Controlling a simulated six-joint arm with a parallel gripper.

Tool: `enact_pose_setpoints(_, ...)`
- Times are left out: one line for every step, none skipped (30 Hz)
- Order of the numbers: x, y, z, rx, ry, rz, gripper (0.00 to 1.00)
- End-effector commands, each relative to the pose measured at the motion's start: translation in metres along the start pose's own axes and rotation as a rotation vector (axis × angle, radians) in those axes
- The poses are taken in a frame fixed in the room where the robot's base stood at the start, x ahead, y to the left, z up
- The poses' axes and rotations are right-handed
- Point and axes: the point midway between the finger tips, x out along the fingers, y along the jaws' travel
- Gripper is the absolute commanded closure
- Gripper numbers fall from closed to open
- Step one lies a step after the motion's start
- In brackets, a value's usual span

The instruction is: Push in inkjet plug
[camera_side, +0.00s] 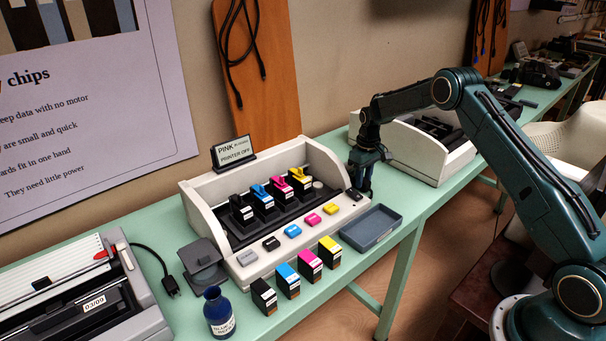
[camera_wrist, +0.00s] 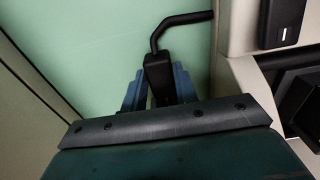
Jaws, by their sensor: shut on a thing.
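The white inkjet printer (camera_side: 255,262) stands on the green bench, with black, cyan, magenta and yellow cartridges in its bay. My gripper (camera_side: 363,186) points down at the printer's right end. In the wrist view my gripper (camera_wrist: 158,88) has its blue fingers on either side of a black plug (camera_wrist: 157,72) and is shut on it. A black cable (camera_wrist: 180,20) bends from the plug toward the printer's side wall (camera_wrist: 221,25). The plug's tip is hidden below my wrist, and no socket shows.
A grey-blue tray (camera_side: 371,228) lies right of the printer. Several spare cartridges (camera_side: 311,265) and a blue bottle (camera_side: 218,312) stand in front. Another black plug (camera_side: 172,286) lies left on the bench. A second white machine (camera_side: 398,155) stands behind my gripper.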

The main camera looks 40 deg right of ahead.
Motion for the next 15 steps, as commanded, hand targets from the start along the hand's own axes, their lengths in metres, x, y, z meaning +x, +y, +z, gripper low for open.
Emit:
enact_pose_setpoints(0.0, 0.001, -0.005, 0.0, 0.004, 0.002, 1.0)
enact_pose_setpoints(0.0, 0.001, -0.007, 0.0, 0.004, 0.002, 1.0)
enact_pose_setpoints(-0.001, 0.001, -0.011, 0.0, 0.004, 0.002, 1.0)
enact_pose_setpoints(-0.001, 0.001, -0.013, 0.0, 0.004, 0.002, 1.0)
enact_pose_setpoints(-0.001, 0.001, -0.015, 0.0, 0.004, 0.002, 1.0)
enact_pose_setpoints(-0.001, 0.001, -0.017, 0.0, 0.003, 0.002, 1.0)
enact_pose_setpoints(-0.001, 0.001, -0.019, 0.0, 0.003, 0.002, 1.0)
enact_pose_setpoints(-0.001, 0.001, -0.021, 0.0, 0.004, 0.002, 1.0)
enact_pose_setpoints(-0.001, 0.0, -0.022, 0.0, 0.004, 0.002, 1.0)
enact_pose_setpoints(-0.001, 0.0, -0.023, 0.0, 0.004, 0.002, 1.0)
enact_pose_setpoints(-0.001, 0.0, -0.024, 0.0, 0.005, 0.002, 1.0)
enact_pose_setpoints(-0.001, 0.0, -0.024, 0.0, 0.005, 0.002, 1.0)
enact_pose_setpoints(-0.001, 0.0, -0.025, 0.0, 0.006, 0.002, 1.0)
enact_pose_setpoints(-0.002, 0.0, -0.025, 0.0, 0.007, 0.003, 1.0)
enact_pose_setpoints(-0.002, 0.0, -0.025, 0.0, 0.008, 0.003, 1.0)
